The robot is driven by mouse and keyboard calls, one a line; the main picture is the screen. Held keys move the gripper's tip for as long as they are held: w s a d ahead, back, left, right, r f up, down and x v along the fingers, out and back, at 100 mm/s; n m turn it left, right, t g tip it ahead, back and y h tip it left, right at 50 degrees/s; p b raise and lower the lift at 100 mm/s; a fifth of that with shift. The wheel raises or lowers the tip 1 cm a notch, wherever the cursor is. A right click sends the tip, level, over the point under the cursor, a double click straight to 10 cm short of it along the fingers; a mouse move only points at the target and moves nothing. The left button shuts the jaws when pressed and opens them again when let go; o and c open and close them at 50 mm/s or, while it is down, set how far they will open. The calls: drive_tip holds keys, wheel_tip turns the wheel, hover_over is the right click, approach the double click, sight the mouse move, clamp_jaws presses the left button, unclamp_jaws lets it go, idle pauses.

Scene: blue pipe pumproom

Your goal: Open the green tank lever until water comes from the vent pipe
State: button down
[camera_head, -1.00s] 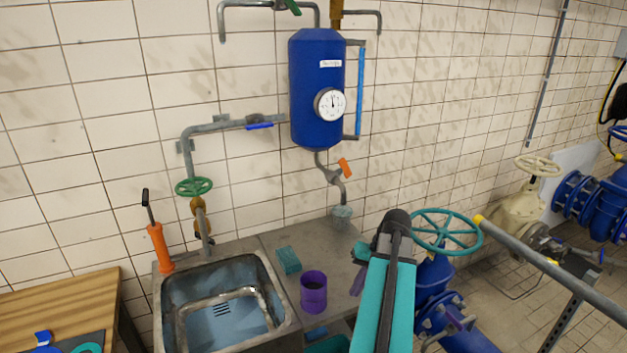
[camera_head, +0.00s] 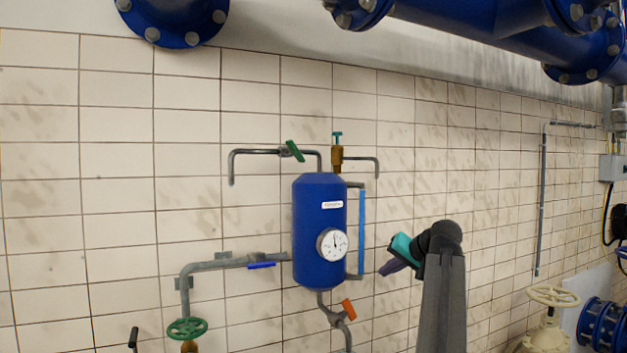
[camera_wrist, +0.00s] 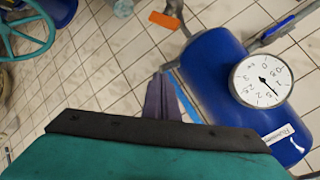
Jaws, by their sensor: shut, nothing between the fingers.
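The blue tank (camera_head: 319,225) hangs on the tiled wall, with a round pressure gauge (camera_head: 332,244) on its front. The green lever (camera_head: 295,151) sits on the grey vent pipe (camera_head: 250,152) at the tank's upper left and is tilted. No water shows at the pipe's downturned end. My gripper (camera_head: 389,269) is to the right of the tank, below the lever's height, apart from it. In the wrist view the purple fingers (camera_wrist: 162,98) are together and empty, with the tank (camera_wrist: 212,75) and gauge (camera_wrist: 262,81) at the right. The lever is not in the wrist view.
A brass valve with a teal handle (camera_head: 337,138) stands on the tank's top right. A blue lever (camera_head: 262,265) is on the left pipe, and an orange lever (camera_head: 349,309) is below the tank. Large blue pipes (camera_head: 470,25) run overhead.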

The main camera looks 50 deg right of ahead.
sight(294, 152)
drive_tip(key=w+a+r+n+t+y, duration=0.1)
drive_tip(key=w+a+r+t, duration=0.1)
drive_tip(key=r, duration=1)
drive_tip(key=w+a+r+n+t+y, duration=0.1)
drive_tip(key=w+a+r+t+y, duration=0.1)
drive_tip(key=r, duration=1.1)
drive_tip(key=w+a+r+n+t+y+p, duration=0.1)
drive_tip(key=a+r, duration=0.5)
drive_tip(key=r, duration=0.7)
drive_tip(key=shift+w+r+n+t+y, duration=0.3)
drive_tip(key=shift+w+t+y, duration=0.15)
drive_tip(key=shift+w, duration=0.75)
drive_tip(key=shift+w+f, duration=0.1)
drive_tip(key=w+a+f+p, duration=0.3)
drive_tip(key=w+f, duration=0.1)
drive_tip(key=w, duration=0.6)
drive_tip(key=shift+a, duration=0.4)
drive_tip(key=shift+f, duration=0.1)
